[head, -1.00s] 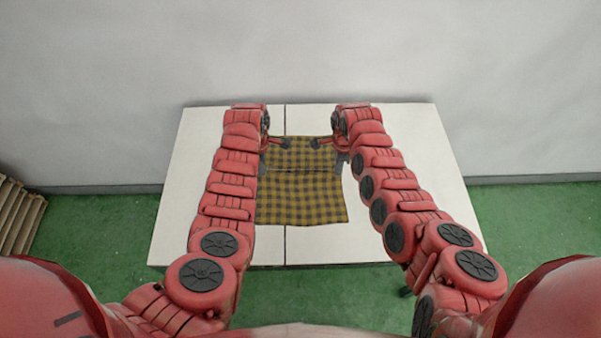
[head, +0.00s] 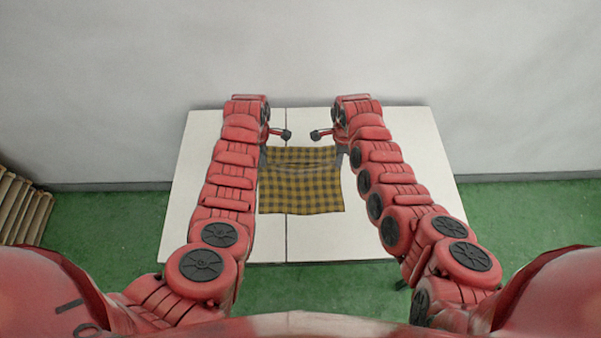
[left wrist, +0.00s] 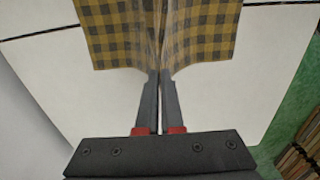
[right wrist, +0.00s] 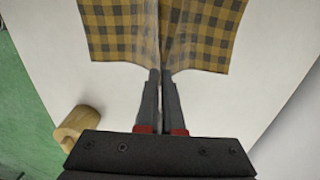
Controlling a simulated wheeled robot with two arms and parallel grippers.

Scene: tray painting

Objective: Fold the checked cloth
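The yellow-and-black checked cloth (head: 300,192) lies on the white table between my arms. My left gripper (left wrist: 158,80) is shut on the cloth's left side edge. My right gripper (right wrist: 161,76) is shut on its right side edge. In both wrist views the cloth is pinched into a narrow pleat at the fingertips and spreads out to either side. In the head view, a sagging raised band of cloth runs between the grippers near the far end. The fingertips are mostly hidden by my arms there, and what lies behind the band is partly hidden.
The white table (head: 390,225) has bare surface around the cloth, with a dark seam across it. A wooden cylindrical object (right wrist: 76,124) shows in the right wrist view. Stacked wooden slats (head: 22,208) stand on the green floor at left. A pale wall is behind.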

